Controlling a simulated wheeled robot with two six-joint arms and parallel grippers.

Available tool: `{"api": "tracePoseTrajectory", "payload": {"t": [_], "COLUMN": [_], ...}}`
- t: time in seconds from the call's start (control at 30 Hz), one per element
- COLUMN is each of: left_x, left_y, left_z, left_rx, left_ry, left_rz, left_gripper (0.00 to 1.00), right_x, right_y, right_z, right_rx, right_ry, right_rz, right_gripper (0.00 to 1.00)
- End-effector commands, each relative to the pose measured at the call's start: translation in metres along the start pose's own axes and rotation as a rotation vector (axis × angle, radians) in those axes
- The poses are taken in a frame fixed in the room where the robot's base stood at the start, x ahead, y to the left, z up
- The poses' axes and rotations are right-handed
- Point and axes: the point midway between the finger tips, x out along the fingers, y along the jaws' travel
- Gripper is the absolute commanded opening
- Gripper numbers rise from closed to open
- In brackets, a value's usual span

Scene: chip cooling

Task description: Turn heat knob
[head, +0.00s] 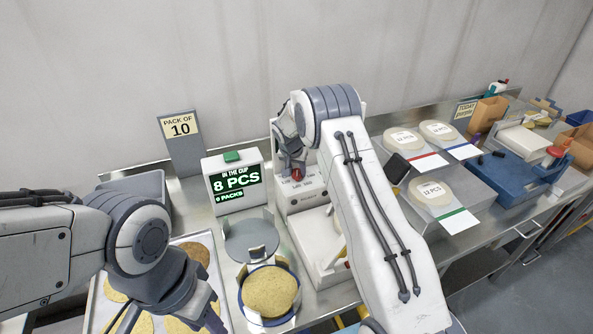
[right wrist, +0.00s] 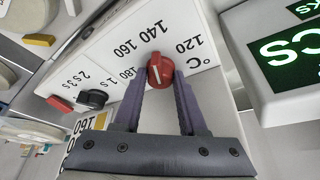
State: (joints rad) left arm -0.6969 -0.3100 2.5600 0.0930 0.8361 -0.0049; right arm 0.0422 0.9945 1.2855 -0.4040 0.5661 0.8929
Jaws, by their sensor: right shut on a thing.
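The heat knob (right wrist: 160,70) is red with a pale pointer line and sits on a white panel (right wrist: 110,60) marked 120, 140, 160, 180 and °C. My right gripper (right wrist: 160,82) has its two fingers on either side of the knob, shut on it. In the head view the knob (head: 297,173) shows as a small red spot on the white machine (head: 310,225), beside my right gripper (head: 291,150). A black knob (right wrist: 92,98) and a red part (right wrist: 60,103) sit further along the panel. My left gripper (head: 195,305) is low at the left, above a tray; its fingertips are unclear.
A counter display (head: 235,182) reading 8 PCS stands left of the machine. A round cup (head: 268,291) holds flat tan discs in front. A tray (head: 98,310) of discs lies at the left. Labelled packs (head: 431,193) and a blue sealer (head: 520,170) stand at the right.

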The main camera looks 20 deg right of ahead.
Motion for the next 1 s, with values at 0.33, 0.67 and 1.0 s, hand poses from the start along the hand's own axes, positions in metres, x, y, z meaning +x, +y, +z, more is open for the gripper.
{"api": "tracePoseTrajectory", "payload": {"t": [0.33,0.67,1.0], "left_x": [0.004,0.011,0.039], "left_y": [0.0,-0.001,-0.003], "left_z": [0.0,0.001,0.002], "left_rx": [-0.001,-0.001,-0.006], "left_ry": [0.0,0.0,0.0], "left_rz": [0.0,0.0,0.0], "left_gripper": [0.4,0.4,0.4], "right_x": [-0.001,0.002,0.003], "right_y": [0.002,0.004,0.004], "right_z": [-0.001,-0.001,-0.002], "right_rx": [-0.205,-0.471,-0.678], "right_ry": [0.0,0.002,0.003], "right_rz": [-0.087,-0.2,-0.285], "right_gripper": [0.0,0.0,0.0]}}
